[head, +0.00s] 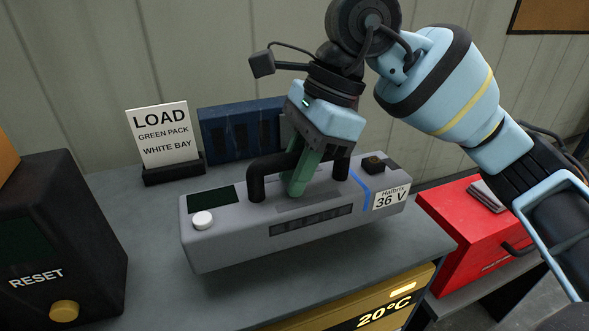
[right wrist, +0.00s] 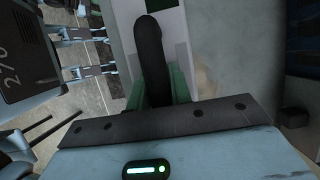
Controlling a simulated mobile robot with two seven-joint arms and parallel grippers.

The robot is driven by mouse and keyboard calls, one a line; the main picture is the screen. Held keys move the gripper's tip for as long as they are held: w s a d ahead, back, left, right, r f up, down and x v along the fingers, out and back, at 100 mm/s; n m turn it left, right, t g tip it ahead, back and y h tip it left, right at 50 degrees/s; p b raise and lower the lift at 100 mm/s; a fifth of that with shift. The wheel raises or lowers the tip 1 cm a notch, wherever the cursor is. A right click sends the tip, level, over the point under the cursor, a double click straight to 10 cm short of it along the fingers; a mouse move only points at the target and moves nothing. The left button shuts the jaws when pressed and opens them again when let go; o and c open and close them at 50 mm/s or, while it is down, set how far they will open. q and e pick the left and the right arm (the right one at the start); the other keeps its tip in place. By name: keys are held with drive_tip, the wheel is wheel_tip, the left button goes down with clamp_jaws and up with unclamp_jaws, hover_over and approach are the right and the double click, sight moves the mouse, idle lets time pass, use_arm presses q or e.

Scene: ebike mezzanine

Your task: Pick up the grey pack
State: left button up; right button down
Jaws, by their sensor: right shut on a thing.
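The grey pack (head: 240,236) is a long box with a black handle on top, a white round knob at its left end and a "36 V" label at its right end. My right gripper (head: 297,186) comes down from above and is shut on the pack's handle (head: 258,181). The handle also shows in the right wrist view (right wrist: 153,52), between the green fingers. The pack is over the grey bench top (head: 150,235); I cannot tell whether its underside touches it. My left gripper is not in view.
A sign (head: 160,134) reading "LOAD GREEN PACK WHITE BAY" stands behind the pack, beside a dark blue slotted unit (head: 222,134). A dark RESET box (head: 55,235) is at the left. A red case (head: 460,235) is at the right. A yellow 20°C unit (head: 345,310) is in front, below.

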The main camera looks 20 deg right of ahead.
drive_tip(key=s+a+r, duration=0.1)
drive_tip(key=s+a, duration=0.1)
drive_tip(key=s, duration=1.2)
drive_tip(key=shift+a+r+b, duration=0.4)
